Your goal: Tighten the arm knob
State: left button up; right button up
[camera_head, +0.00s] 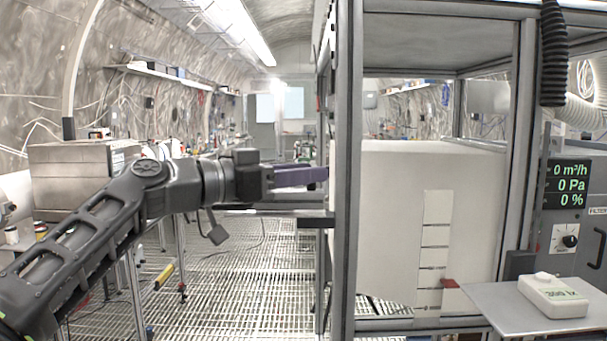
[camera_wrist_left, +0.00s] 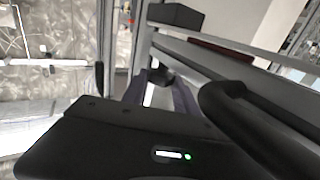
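My left gripper (camera_head: 300,176) reaches in from the left in the camera_head view, its purple-grey fingers level and close to the left upright of the metal frame. In the left wrist view its two fingers (camera_wrist_left: 160,84) stand apart with a small dark rounded piece (camera_wrist_left: 161,75) between their tips. This may be the arm knob; I cannot tell whether the fingers press on it. In the camera_head view the fingertips end at the frame post and no knob shows there clearly. My right gripper is not in view.
The metal frame (camera_head: 345,170) encloses a large pale box (camera_head: 400,200). A panel with a readout (camera_head: 567,184) and dial (camera_head: 570,241) stands at the right. A small white device (camera_head: 553,296) sits on a shelf (camera_head: 500,300). The grated floor (camera_head: 240,285) is largely open.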

pick_arm(q)
jog(key=shift+o, duration=0.7)
jog(key=shift+s+a, duration=0.2)
jog(key=shift+a, duration=0.25)
jog(key=b+v, duration=0.2)
jog(key=v, duration=0.4)
jog(key=shift+s+a+b, duration=0.25)
jog(key=shift+a+b, duration=0.05)
jog(key=shift+b, duration=0.05)
